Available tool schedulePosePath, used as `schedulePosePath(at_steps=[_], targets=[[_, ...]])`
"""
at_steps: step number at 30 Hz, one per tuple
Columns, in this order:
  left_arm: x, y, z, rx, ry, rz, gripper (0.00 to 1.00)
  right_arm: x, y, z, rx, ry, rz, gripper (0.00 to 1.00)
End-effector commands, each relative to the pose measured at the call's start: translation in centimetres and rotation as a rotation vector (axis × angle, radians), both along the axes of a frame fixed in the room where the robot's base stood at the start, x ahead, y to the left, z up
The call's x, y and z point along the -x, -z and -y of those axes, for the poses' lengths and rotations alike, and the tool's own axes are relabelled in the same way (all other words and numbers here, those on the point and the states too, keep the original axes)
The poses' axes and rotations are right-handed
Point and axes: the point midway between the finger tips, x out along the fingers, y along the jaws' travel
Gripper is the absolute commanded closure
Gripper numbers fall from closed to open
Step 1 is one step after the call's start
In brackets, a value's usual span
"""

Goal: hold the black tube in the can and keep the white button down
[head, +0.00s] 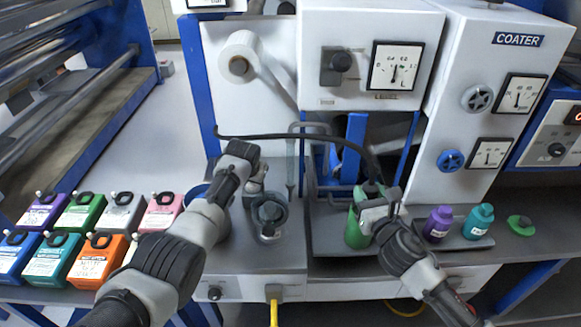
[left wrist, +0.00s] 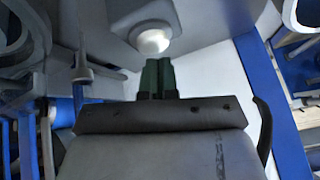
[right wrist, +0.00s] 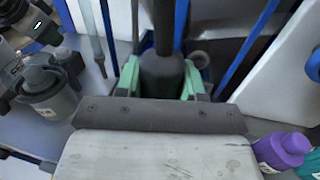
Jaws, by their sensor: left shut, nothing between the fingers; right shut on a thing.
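The black tube (head: 300,137) arches from the upright at the left to the green can (head: 357,230). My right gripper (head: 376,208) is shut on the tube's thick black end, at the can's top; that end also shows between the fingers in the right wrist view (right wrist: 162,72). The gripper partly hides the can's mouth, so how deep the tube sits cannot be told. My left gripper (left wrist: 157,76) is shut and empty, its fingertips right at the round white button (left wrist: 153,41). Whether the button is pressed in cannot be told. In the head view the button is not visible.
A grey pot (head: 268,216) stands between my arms. A purple bottle (head: 438,223) and a teal bottle (head: 479,221) stand on a tray right of the can. A green cap (head: 521,225) lies farther right. Several coloured jugs (head: 98,258) fill the left side.

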Motion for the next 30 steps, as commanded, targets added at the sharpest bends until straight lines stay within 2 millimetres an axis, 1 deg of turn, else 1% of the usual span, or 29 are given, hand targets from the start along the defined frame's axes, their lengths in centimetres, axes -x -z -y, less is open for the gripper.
schedulePosePath(at_steps=[30], targets=[[-0.01, 0.57, 0.01, 0.000, 0.000, 0.001, 1.00, -0.02, -0.11, 0.00, 0.000, 0.000, 0.002, 0.86]])
